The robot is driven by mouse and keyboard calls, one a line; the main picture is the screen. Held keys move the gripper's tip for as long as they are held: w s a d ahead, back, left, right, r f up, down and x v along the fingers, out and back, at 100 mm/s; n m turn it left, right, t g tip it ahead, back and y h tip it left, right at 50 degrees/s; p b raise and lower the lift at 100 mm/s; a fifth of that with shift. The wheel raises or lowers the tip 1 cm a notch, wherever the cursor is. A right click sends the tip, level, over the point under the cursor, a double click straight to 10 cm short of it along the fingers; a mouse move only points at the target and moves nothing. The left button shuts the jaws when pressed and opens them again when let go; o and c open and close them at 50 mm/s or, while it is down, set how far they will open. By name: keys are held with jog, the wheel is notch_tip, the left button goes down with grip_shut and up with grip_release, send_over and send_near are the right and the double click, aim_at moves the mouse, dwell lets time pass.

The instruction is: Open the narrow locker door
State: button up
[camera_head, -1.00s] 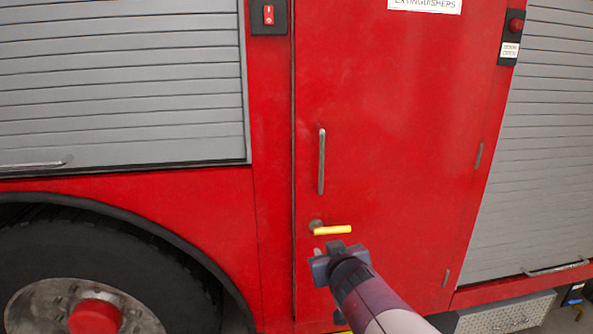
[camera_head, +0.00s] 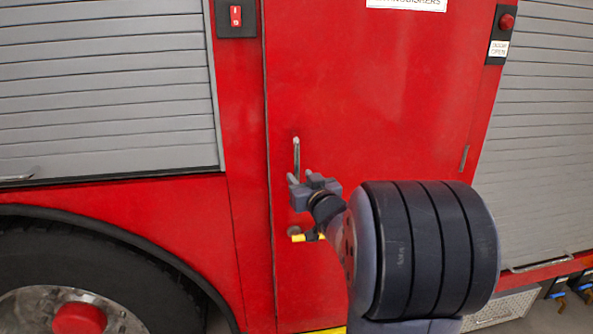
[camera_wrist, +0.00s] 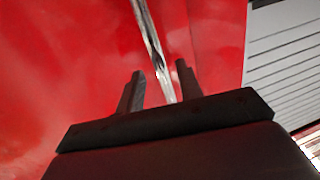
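The narrow red locker door (camera_head: 370,90) is closed flush in the truck's side. Its upright metal bar handle (camera_head: 296,150) is near the left edge; my gripper hides its lower part. Below, a yellow-gripped lever (camera_head: 303,237) lies about horizontal, partly hidden by my arm. My gripper (camera_head: 301,177) is in front of the handle's lower part. In the wrist view, the handle (camera_wrist: 150,38) runs down between the two spread fingers (camera_wrist: 160,82), with gaps visible on both sides. The gripper is open; how deep the bar lies between the fingers is unclear.
Grey roller shutters stand left (camera_head: 100,90) and right (camera_head: 540,140) of the door. A black switch box (camera_head: 236,17) is at upper left, and a red-button panel (camera_head: 502,33) at upper right. A large wheel (camera_head: 100,280) is at lower left.

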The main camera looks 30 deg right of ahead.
aim_at(298, 174)
jog(key=shift+w+d+p, duration=0.15)
jog(key=shift+w+p, duration=0.15)
jog(key=shift+w, duration=1.5)
grip_shut()
